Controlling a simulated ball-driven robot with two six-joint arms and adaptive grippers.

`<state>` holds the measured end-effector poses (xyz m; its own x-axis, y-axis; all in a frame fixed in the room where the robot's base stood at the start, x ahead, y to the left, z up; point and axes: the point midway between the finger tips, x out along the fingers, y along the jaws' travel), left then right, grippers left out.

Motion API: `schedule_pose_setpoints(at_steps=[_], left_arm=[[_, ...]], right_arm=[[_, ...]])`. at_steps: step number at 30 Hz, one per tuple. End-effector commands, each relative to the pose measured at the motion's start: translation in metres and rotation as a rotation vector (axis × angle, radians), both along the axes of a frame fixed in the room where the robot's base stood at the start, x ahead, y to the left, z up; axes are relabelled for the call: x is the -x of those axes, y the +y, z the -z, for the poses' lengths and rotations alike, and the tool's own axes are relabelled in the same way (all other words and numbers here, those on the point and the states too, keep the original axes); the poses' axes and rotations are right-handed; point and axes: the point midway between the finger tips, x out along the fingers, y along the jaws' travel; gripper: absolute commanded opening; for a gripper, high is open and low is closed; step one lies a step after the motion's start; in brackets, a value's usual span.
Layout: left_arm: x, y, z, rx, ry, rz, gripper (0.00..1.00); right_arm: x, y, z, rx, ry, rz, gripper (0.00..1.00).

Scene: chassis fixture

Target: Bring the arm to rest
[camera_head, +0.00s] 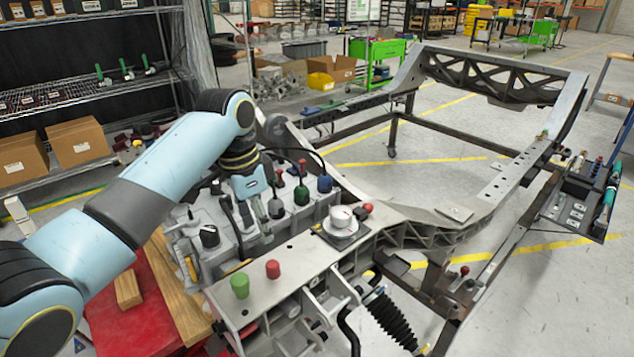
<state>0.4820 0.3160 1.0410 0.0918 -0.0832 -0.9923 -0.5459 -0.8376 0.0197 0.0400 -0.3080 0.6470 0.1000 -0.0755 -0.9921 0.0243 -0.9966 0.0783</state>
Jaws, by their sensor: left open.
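My left arm (175,160) comes in from the left, light blue with dark joints, and bends down at its wrist. My left gripper (252,224) points downward and is open over the grey mechanical assembly (290,262) at the near end of the chassis. Dark knobs and cables stand close around its fingers, and I cannot tell whether they touch. I see nothing held between the fingers. My right gripper is not in view.
The grey chassis frame (480,192) stretches back to the right. Green (239,285) and red (273,269) caps and a white dial (341,217) stand on the assembly. Shelves with cardboard boxes (78,141) are at left. A small tool tray (577,206) is at right.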

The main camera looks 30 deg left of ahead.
Motion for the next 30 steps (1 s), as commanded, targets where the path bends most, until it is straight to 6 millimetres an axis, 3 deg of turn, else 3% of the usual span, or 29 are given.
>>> schedule_pose_setpoints(at_steps=[4,7,12,18,24,30], left_arm=[[0.001,-0.001,0.001,-0.001,0.000,-0.002,0.49],[0.016,-0.005,0.008,-0.010,-0.006,-0.022,0.49],[0.085,-0.022,0.026,-0.045,-0.051,-0.134,0.49],[0.154,-0.036,0.018,-0.061,-0.121,-0.277,0.49],[0.202,-0.042,0.000,-0.060,-0.167,-0.381,0.49],[0.237,-0.045,-0.022,-0.055,-0.207,-0.468,0.49]], right_arm=[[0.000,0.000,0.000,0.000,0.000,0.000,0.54],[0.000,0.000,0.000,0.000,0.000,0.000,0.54],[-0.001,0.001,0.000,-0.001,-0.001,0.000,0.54],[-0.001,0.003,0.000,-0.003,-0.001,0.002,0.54],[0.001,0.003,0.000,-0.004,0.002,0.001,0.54],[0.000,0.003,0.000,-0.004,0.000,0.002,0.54]])
